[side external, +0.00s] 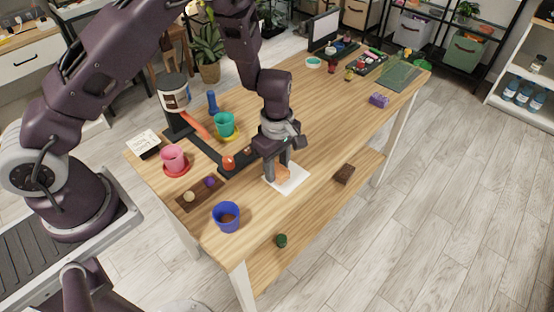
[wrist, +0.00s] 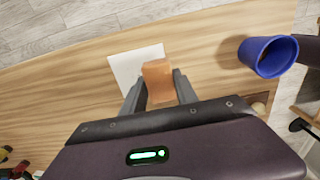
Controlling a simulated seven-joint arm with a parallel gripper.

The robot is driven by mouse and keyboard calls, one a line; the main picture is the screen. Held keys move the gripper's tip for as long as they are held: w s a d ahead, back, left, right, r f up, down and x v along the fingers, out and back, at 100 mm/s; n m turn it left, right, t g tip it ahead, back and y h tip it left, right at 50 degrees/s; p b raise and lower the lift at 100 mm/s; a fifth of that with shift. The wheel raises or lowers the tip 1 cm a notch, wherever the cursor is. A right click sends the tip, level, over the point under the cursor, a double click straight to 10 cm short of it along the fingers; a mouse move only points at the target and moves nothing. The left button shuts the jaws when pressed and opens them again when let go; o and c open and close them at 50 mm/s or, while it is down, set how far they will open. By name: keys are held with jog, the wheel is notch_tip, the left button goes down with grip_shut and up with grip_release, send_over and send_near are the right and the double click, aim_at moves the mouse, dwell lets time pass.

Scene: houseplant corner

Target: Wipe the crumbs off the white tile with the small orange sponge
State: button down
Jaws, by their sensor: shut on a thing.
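The white tile (side external: 293,180) lies flat on the wooden table near its front edge. It also shows in the wrist view (wrist: 124,67), partly covered by the sponge. The small orange sponge (wrist: 157,75) is between the fingers of my gripper (wrist: 158,90), which is shut on it. In the side external view the sponge (side external: 282,172) is low over the tile; I cannot tell whether it touches. My gripper (side external: 277,175) points down there. No crumbs can be made out on the visible part of the tile.
A blue pot (side external: 226,217) stands left of the tile near the table's edge. A dark wooden tray (side external: 201,194) with small round things, a pink pot (side external: 173,158) and a teal pot (side external: 224,124) are further left. The table (side external: 325,130) right of the tile is mostly clear.

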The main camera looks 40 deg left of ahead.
aim_at(294, 168)
jog(key=shift+f, duration=0.85)
jog(key=shift+w+f, duration=0.75)
jog(key=shift+f, duration=0.05)
jog(key=shift+w, duration=2.65)
jog(key=shift+s, duration=3.5)
jog(key=shift+w+r, duration=0.1)
jog(key=shift+r, duration=4.05)
